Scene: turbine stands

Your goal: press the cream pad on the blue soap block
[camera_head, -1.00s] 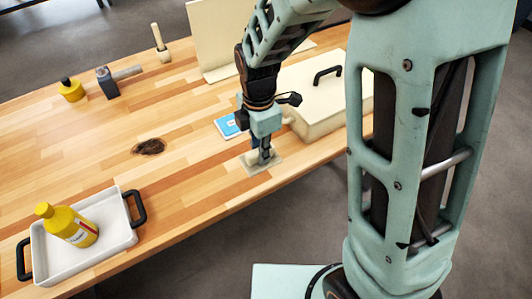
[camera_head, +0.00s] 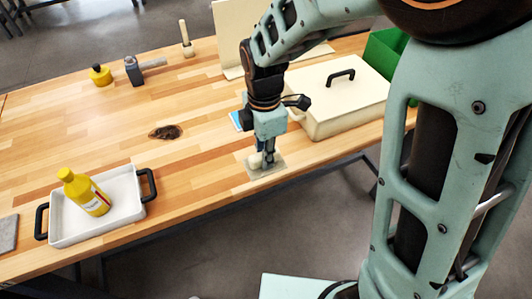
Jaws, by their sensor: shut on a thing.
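My gripper (camera_head: 266,162) points down over a pale grey square plate (camera_head: 279,167) near the table's front edge. It is shut on a small cream thing (camera_head: 256,160), which looks like the cream pad and shows at the left of the fingers. The fingers and the pad are low over the plate; I cannot tell whether they touch it. A flat blue and white item (camera_head: 237,120) lies behind my gripper, partly hidden by it. It may be the blue soap block, but it is too small to be sure.
A cream lidded box (camera_head: 338,105) with a black handle stands just right of my gripper. A white tray (camera_head: 118,219) holding a yellow bottle (camera_head: 88,195) is at front left. The table between is clear.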

